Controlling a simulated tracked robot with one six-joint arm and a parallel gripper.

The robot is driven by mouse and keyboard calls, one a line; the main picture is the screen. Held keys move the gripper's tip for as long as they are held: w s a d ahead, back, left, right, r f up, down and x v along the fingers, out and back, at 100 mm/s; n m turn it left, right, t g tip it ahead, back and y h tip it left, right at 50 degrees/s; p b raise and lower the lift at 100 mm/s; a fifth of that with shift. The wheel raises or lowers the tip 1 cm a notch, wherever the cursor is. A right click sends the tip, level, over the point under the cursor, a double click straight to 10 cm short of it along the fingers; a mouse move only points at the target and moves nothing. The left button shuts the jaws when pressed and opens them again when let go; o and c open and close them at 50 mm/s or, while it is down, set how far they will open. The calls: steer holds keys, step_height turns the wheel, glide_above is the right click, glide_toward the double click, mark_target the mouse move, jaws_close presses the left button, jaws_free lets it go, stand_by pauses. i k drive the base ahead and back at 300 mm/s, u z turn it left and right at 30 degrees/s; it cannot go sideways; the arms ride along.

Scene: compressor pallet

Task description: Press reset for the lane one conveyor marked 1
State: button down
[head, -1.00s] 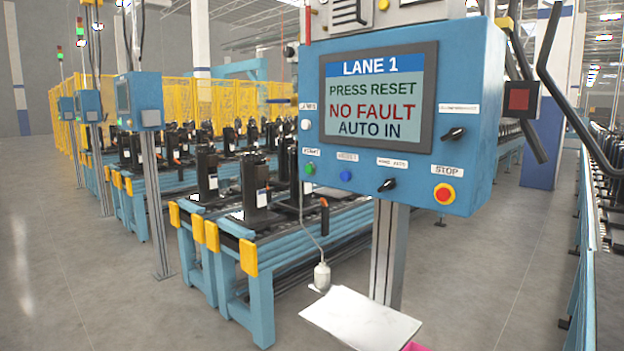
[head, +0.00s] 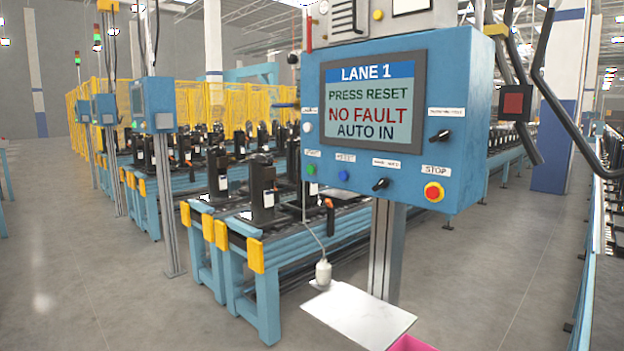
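The blue lane one control box (head: 464,112) stands on a grey post (head: 386,245) right of centre. Its screen (head: 371,106) reads "LANE 1", "PRESS RESET", "NO FAULT", "AUTO IN". A row below holds a green button (head: 311,169), a blue button (head: 343,175) under a label that seems to read "RESET", a black selector (head: 381,184) and a red stop button on yellow (head: 433,192). A white button (head: 307,127) and another black selector (head: 440,136) flank the screen. My gripper is not in view.
A white shelf (head: 358,314) sticks out below the box, with a pink edge of something (head: 412,344) beside it. A conveyor (head: 258,290) with black compressors runs behind on the left. A pendant (head: 323,272) hangs on a cable. Open grey floor (head: 110,300) lies at left.

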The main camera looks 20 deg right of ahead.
mark_target(343, 174)
steer(key=u, duration=0.5)
steer(key=i, duration=1)
steer(key=u, duration=0.05)
